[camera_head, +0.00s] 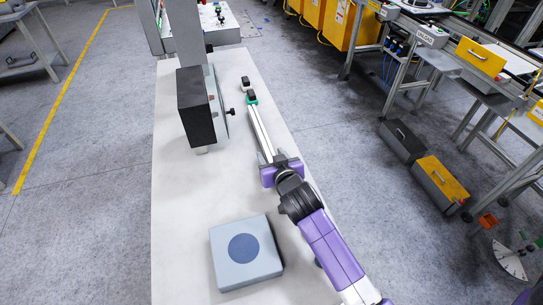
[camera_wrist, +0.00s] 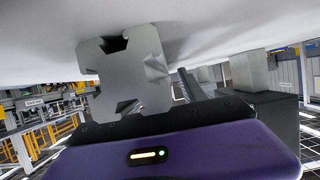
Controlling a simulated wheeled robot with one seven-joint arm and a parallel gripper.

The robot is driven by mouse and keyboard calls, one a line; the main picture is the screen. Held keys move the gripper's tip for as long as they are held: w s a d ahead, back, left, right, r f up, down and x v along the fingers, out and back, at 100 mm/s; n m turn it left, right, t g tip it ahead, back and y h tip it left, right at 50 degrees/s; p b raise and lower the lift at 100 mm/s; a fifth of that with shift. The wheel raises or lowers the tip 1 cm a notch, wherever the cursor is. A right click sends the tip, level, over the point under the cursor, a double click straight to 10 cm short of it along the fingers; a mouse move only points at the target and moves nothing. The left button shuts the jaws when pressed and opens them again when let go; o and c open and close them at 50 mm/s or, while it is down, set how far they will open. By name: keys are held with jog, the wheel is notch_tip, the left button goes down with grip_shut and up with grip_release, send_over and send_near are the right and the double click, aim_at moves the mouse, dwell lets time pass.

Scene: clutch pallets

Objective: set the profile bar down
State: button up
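The profile bar (camera_head: 260,130) is a long silver bar with slots. In the head view it runs along the right part of the white table (camera_head: 185,225), away from my gripper. My gripper (camera_head: 279,161) is around its near end and looks shut on it. In the wrist view the slotted end face of the bar (camera_wrist: 128,72) is close, beside the gripper's dark edge. The bar lies low along the white surface (camera_wrist: 190,35); I cannot tell whether it touches. The far end of the bar meets a small black and green piece (camera_head: 252,99).
A black block on a grey upright stand (camera_head: 195,105) is left of the bar. A small block (camera_head: 245,82) lies beyond the bar. A grey box with a blue disc (camera_head: 244,252) stands near the front. The left part of the table is clear.

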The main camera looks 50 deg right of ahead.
jog(key=shift+r, duration=0.15)
jog(key=b+v, duration=0.1)
jog(key=v, duration=1)
jog(key=shift+s+a, duration=0.2)
jog(key=shift+s, duration=0.1)
jog(key=shift+s+r, duration=0.1)
jog(key=shift+r, duration=0.05)
